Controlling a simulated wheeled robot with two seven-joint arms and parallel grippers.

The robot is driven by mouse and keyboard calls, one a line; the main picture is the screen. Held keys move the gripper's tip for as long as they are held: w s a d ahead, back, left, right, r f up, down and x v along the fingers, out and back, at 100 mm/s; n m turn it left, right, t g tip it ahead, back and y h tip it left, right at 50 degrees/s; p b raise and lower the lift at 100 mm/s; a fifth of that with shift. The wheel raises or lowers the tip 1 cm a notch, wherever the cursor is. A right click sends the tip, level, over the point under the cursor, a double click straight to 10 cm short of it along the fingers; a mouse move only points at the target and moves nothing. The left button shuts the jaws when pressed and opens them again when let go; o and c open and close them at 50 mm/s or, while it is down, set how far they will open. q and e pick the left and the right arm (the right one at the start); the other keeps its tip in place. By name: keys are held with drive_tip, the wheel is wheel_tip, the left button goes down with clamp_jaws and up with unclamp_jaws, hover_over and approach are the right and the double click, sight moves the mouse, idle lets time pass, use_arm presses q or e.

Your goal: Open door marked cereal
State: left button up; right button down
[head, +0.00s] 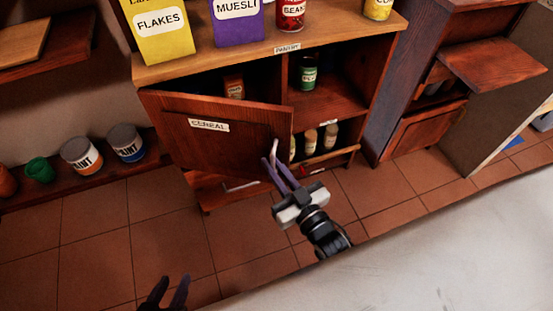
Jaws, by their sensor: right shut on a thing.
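The door marked cereal (215,145) is a brown wooden panel on the left of the pantry cabinet. It stands ajar, swung out on its left side, with a dark gap above its top edge. My right gripper (272,160) is shut on the door near its free right edge.
Boxes of flakes (160,30) and muesli (237,22) and cans stand on the cabinet top (262,51). A green can (308,72) and several jars stand in the open right side. Paint cans (82,156) line a low left shelf. A pale counter (430,250) fills the lower right.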

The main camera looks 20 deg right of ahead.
drive_tip(key=shift+a, duration=0.2)
drive_tip(key=c, duration=2.1)
unclamp_jaws()
drive_tip(key=s, duration=0.3)
drive_tip(key=s+d, duration=0.1)
drive_tip(key=s, duration=0.2)
drive_tip(key=s+d+p, duration=0.1)
drive_tip(key=s, duration=0.3)
drive_tip(key=shift+c, duration=0.5)
